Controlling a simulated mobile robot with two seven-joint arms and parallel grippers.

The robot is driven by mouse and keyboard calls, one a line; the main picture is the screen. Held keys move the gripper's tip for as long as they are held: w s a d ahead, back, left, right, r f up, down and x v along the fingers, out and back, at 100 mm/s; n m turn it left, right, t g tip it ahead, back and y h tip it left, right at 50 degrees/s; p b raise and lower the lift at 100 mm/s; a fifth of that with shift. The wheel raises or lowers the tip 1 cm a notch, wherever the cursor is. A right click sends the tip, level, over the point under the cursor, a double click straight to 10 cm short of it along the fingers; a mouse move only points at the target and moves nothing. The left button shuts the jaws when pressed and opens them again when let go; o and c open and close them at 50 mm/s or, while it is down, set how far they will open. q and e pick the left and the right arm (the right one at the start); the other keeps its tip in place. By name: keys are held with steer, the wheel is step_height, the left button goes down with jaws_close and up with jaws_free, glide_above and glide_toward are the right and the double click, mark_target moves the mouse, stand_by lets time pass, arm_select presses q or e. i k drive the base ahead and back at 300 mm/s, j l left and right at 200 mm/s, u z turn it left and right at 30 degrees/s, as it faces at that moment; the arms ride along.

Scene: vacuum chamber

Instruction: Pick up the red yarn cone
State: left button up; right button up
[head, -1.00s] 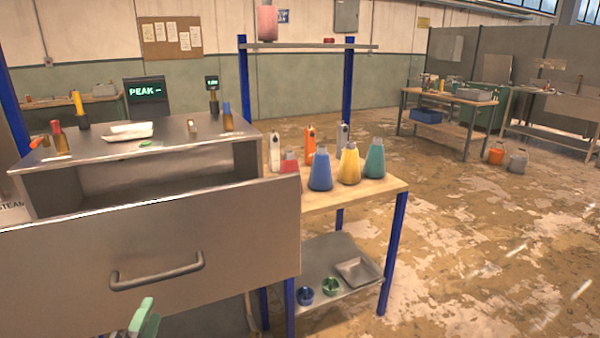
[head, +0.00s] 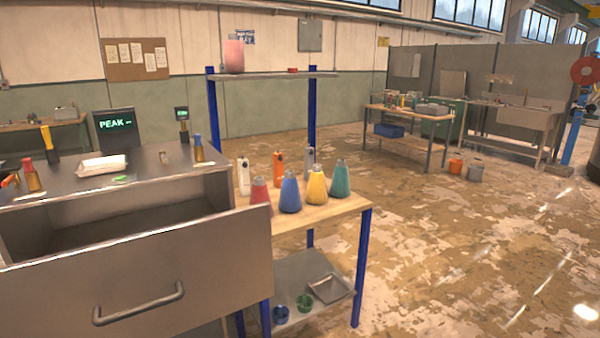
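The red yarn cone (head: 260,195) stands upright on the wooden table (head: 340,207), at the left end of a row of cones. Its lower part is partly hidden behind the raised front panel of the steel chamber. A blue cone (head: 290,193) is close to its right, then a yellow cone (head: 317,187) and a teal cone (head: 340,180). Neither of my grippers is in the head view.
The steel chamber (head: 140,285), with a handled front panel, fills the lower left and stands before the table's left part. Bottles and a white tray (head: 102,166) are on its top. A shelf below the table holds bowls (head: 304,302). The floor to the right is clear.

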mark_target(260, 192)
steer(key=l+u, duration=0.2)
steer(key=k+l+u, duration=0.15)
steer(key=l, duration=0.25)
steer(key=k+l+u, duration=0.2)
steer(key=i+l+u, duration=0.1)
steer(key=i+l, duration=0.2)
steer(key=i+l+u, duration=0.1)
steer(key=i+l, duration=0.15)
steer(key=l, duration=0.15)
steer(key=i+l+u, duration=0.15)
steer(key=l, duration=0.25)
steer(key=i+l+u, duration=0.1)
steer(key=i+l, duration=0.25)
steer(key=i+l+u, duration=0.1)
steer(key=l, duration=0.4)
steer(key=i+l+u, duration=0.1)
steer(key=i+l, duration=0.2)
steer(key=l, duration=0.15)
steer(key=i+l+u, duration=0.1)
steer(key=l, duration=0.35)
steer(key=i+l+u, duration=0.15)
steer(key=l, duration=0.3)
steer(key=i, duration=0.1)
